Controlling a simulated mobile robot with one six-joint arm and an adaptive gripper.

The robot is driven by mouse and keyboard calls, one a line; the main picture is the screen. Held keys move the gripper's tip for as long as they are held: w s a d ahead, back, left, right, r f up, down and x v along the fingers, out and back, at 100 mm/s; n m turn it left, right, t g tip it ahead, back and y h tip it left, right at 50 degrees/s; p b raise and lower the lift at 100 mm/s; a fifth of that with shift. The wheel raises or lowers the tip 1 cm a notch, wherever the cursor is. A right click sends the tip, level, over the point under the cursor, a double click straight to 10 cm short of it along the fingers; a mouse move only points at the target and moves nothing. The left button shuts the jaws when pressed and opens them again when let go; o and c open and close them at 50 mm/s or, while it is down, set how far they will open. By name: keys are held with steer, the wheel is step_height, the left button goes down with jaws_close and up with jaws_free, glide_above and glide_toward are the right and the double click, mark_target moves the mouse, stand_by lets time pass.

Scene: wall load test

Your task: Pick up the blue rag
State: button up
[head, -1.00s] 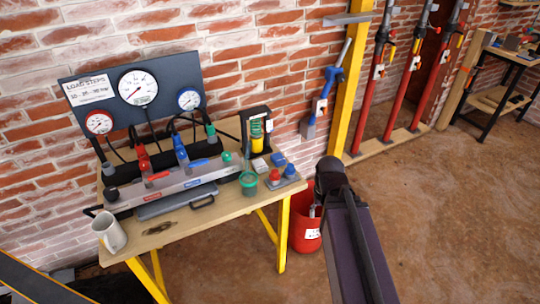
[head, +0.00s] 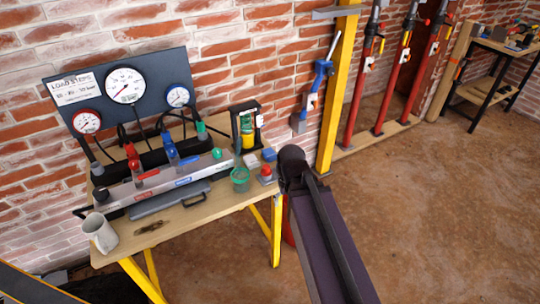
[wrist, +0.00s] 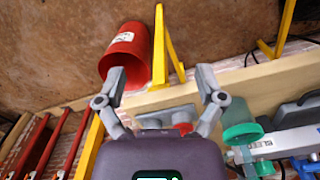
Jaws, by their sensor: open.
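I cannot make out a blue rag for certain. A small blue item (head: 269,154) lies at the right end of the workbench in the head view, too small to identify. My gripper (wrist: 160,82) is open and empty in the wrist view, with its fingers spread over the bench edge. A grey plate with a red knob (wrist: 183,129) shows between and below the fingers. A red bucket (wrist: 126,48) stands on the floor beyond the left finger, and its inside is mostly out of sight. In the head view my arm hides the gripper and most of the bucket.
Yellow legs (head: 276,230) stand near the bucket. A yellow post (head: 338,90) rises behind my arm. The brown floor at right is open.

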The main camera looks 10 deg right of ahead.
mark_target(270, 152)
steer(key=w+r+n+p, duration=0.1)
steer(key=w+r+p, duration=0.2)
steer(key=w, duration=0.6)
steer(key=w+r+n+p, duration=0.1)
steer(key=w+r+p, duration=0.1)
steer(key=w, duration=0.8)
steer(key=w+r+n+p, duration=0.1)
steer(key=w+r+p, duration=0.2)
steer(key=w, duration=0.6)
steer(key=shift+w+a+r+n+p, duration=0.3)
steer(key=shift+f, duration=0.15)
step_height(270, 152, down, 8)
steer(key=b, duration=0.8)
steer(key=shift+f+b, duration=0.15)
steer(key=shift+b, duration=0.2)
steer(key=shift+w+d+f+b, duration=0.1)
steer(key=shift+f+b, duration=1.2)
steer(key=shift+w+d+f+b, duration=0.1)
steer(key=shift+f+b, duration=1.2)
steer(key=c, duration=0.9)
